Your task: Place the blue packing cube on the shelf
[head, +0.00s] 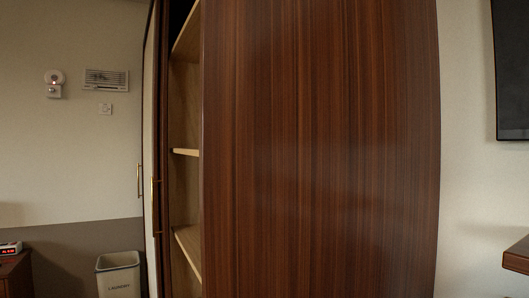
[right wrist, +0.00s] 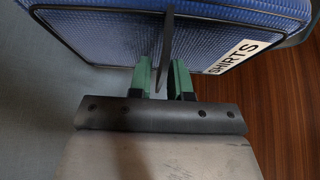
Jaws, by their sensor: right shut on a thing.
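In the right wrist view, the blue packing cube (right wrist: 110,40) fills the top of the picture. It has dark piping and a white label reading SHIRTS. My right gripper (right wrist: 162,78), with green fingers, is shut on the cube's dark strap, which runs between the fingers. In the head view, the open wardrobe shows light wooden shelves (head: 187,152) in a narrow gap at the left of its dark wood side. A lower shelf (head: 188,246) and an upper one also show there. The cube and both grippers are out of the head view.
The large wardrobe panel (head: 320,150) hides most of the shelf interior in the head view. A laundry bin (head: 118,276) stands left of the wardrobe. A nightstand with a clock (head: 10,248) is at far left. A table edge (head: 517,256) and a screen (head: 511,68) are at right.

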